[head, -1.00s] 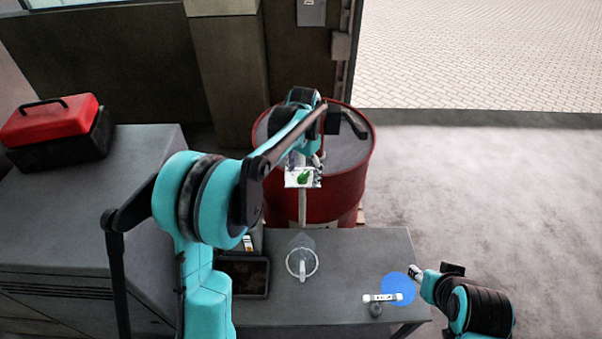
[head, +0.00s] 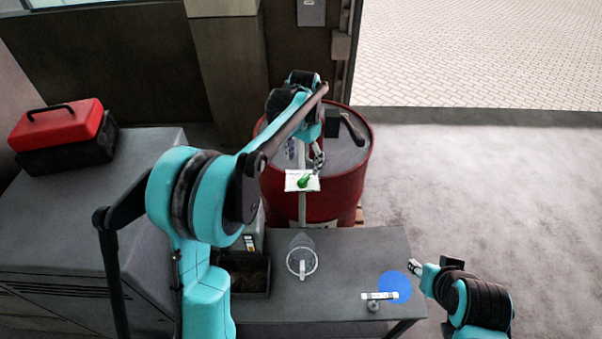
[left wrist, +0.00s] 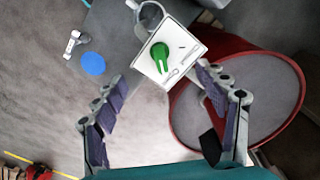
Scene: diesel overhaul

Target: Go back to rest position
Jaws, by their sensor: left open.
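My left gripper (head: 305,155) is open and empty, above the red drum's near side and just behind a white panel (head: 303,181) on a post. The panel carries a green knob (head: 304,181). In the left wrist view my left gripper (left wrist: 161,78) has its fingers spread wide, with the white panel (left wrist: 190,75) and green knob (left wrist: 160,56) beyond and between them. No contact shows. My right gripper (head: 415,267) is beside the table's right edge, near a blue disc; its jaws are too small to read.
The table (head: 345,265) holds a clear jug (head: 302,262), a dark tray (head: 245,275), a white tube-like item (head: 380,296) and the blue disc (head: 396,286). The red drum (head: 345,187) stands behind. A red toolbox (head: 58,125) sits on a grey cabinet (head: 50,210) at left. Floor at right is clear.

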